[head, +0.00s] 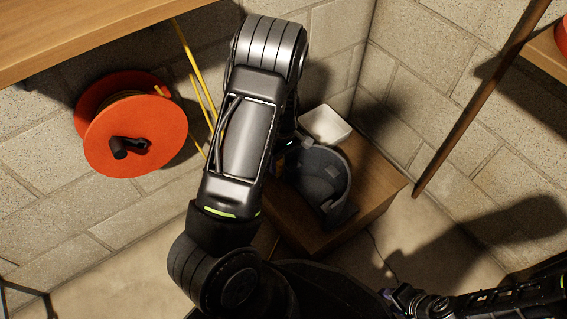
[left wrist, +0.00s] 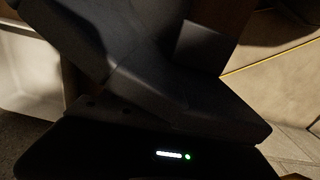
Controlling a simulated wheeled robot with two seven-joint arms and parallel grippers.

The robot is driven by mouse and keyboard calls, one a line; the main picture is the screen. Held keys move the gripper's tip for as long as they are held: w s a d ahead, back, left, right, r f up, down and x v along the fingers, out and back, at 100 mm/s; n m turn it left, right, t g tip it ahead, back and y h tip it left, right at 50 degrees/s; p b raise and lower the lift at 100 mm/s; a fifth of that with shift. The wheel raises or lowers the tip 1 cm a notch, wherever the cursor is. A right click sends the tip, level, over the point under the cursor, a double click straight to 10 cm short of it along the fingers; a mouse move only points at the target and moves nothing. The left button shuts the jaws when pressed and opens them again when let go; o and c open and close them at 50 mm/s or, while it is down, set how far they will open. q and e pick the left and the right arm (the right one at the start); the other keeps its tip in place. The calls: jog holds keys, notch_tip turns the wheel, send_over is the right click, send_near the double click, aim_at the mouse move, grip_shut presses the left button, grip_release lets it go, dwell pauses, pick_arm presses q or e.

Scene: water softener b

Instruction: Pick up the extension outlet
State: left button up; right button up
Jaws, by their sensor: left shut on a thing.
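My left arm reaches over the wooden box, and its gripper (head: 287,148) is at the left rim of a dark grey, hollow, curved object (head: 325,185). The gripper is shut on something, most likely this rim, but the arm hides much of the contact. In the left wrist view, dark surfaces fill the middle, so the grip point is unclear. I cannot pick out a thing that is clearly the extension outlet. My right gripper (head: 393,298) is small and dark at the bottom edge, away from the box. Its finger opening is unclear.
A wooden box (head: 385,190) stands in the wall corner and bears a white container (head: 325,125). An orange cord reel (head: 135,125) hangs on the block wall at the left. A wooden shelf (head: 90,40) juts out above. A brown pole (head: 480,95) leans at the right.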

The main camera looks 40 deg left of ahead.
pick_arm(q)
jog(key=shift+r, duration=0.1)
notch_tip(320, 180, up, 10)
jog(key=p, duration=0.5)
dwell(0.4)
